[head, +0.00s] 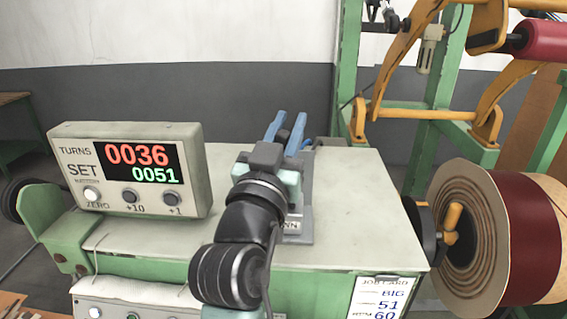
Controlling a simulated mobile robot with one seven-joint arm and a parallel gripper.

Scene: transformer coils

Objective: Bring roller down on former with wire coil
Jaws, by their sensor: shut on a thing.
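The roller (541,40) is a red cylinder at the top right, held in yellow arms above the former. The former with wire coil (477,236) is a large drum at the right, with brown ringed windings on its end and a maroon band around it. The roller is apart from the drum. My gripper (287,130) is over the green cabinet's top, its blue fingers pointing away from me. It is shut on a dark part between the fingers, probably a lever on a grey stand (304,212) with a partly hidden label. My wrist hides most of this part.
A counter box (129,170) on the cabinet's left side reads 0036 in red and 0051 in green. A job card (381,299) hangs on the cabinet (366,185) front, showing BIG, 51 and 60. A green frame (430,110) stands behind. The cabinet top right of my gripper is clear.

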